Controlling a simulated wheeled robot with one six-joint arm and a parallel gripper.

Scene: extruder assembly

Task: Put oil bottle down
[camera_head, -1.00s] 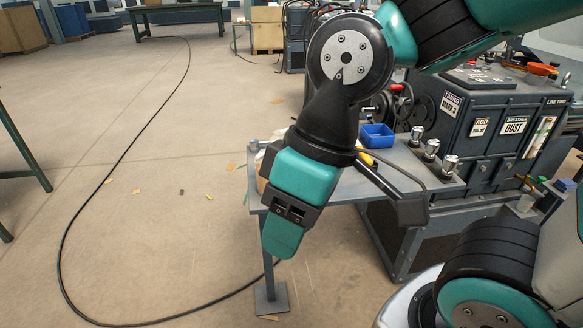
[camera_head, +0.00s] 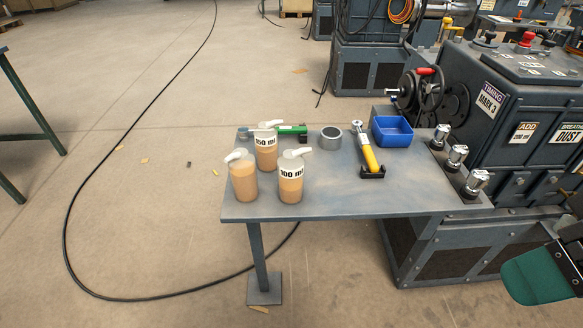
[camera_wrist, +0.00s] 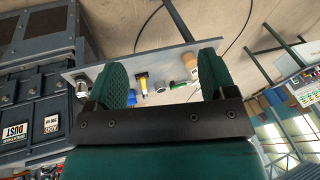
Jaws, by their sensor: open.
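Three oil bottles with white spouts and amber oil stand upright at the left end of the grey table (camera_head: 350,198). One bottle (camera_head: 244,180) is at the front left. The bottle marked 100 ml (camera_head: 290,183) is at its right. The bottle marked 150 ml or similar (camera_head: 266,153) is behind them. My gripper shows in the wrist view (camera_wrist: 165,80) with its two green fingers wide apart and nothing between them. In the head view only a green part of my arm shows at the lower right, clear of the table and bottles.
On the table are a yellow-handled tool (camera_head: 369,155), a grey ring (camera_head: 330,137), a blue bin (camera_head: 392,131) and a green tool (camera_head: 292,130). Silver-topped fittings (camera_head: 457,157) line the right edge, beside the machine (camera_head: 515,100). A black cable (camera_head: 90,180) lies on the floor.

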